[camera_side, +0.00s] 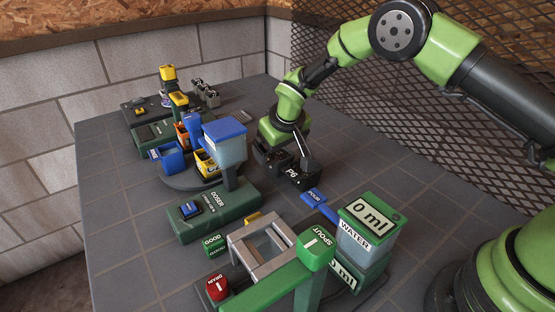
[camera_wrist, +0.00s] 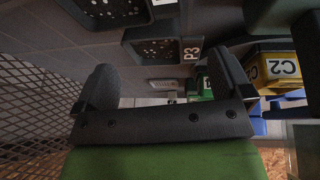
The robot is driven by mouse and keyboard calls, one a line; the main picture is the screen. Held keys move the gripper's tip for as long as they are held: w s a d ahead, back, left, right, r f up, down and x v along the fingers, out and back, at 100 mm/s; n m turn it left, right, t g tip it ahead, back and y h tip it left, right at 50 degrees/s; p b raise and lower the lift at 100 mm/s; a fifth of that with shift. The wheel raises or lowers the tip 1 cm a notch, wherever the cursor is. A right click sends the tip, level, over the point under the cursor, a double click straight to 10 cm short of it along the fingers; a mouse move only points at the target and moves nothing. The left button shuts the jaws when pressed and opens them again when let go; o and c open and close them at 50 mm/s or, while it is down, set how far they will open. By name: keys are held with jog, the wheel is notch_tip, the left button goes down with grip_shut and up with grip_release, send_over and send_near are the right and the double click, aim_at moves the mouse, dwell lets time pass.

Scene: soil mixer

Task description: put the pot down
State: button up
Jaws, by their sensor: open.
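In the side view, a dark pot labelled P6 (camera_side: 304,177) sits on the grey table. My gripper (camera_side: 287,155) is close above and behind it, beside another dark shape I cannot tell apart from the gripper. In the wrist view, my gripper (camera_wrist: 165,85) is open, with its two dark fingers apart and nothing clearly held between them. A dark pot labelled P3 (camera_wrist: 160,48) with a speckled top lies beyond the fingertips. Part of a second dark pot (camera_wrist: 100,10) shows at the top left. Whether the pots touch the fingers cannot be told.
A blue-topped doser (camera_side: 225,150) on a green base stands left of my gripper. A green water dispenser (camera_side: 368,235) and a grey frame (camera_side: 262,245) stand in front. A yellow C2 container (camera_wrist: 278,68) shows at right in the wrist view. The table's right side is clear.

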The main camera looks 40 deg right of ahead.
aim_at(276, 157)
jog(key=shift+x, duration=1.55)
jog(key=shift+r, duration=0.1)
jog(key=c, duration=0.7)
jog(key=shift+c, duration=0.2)
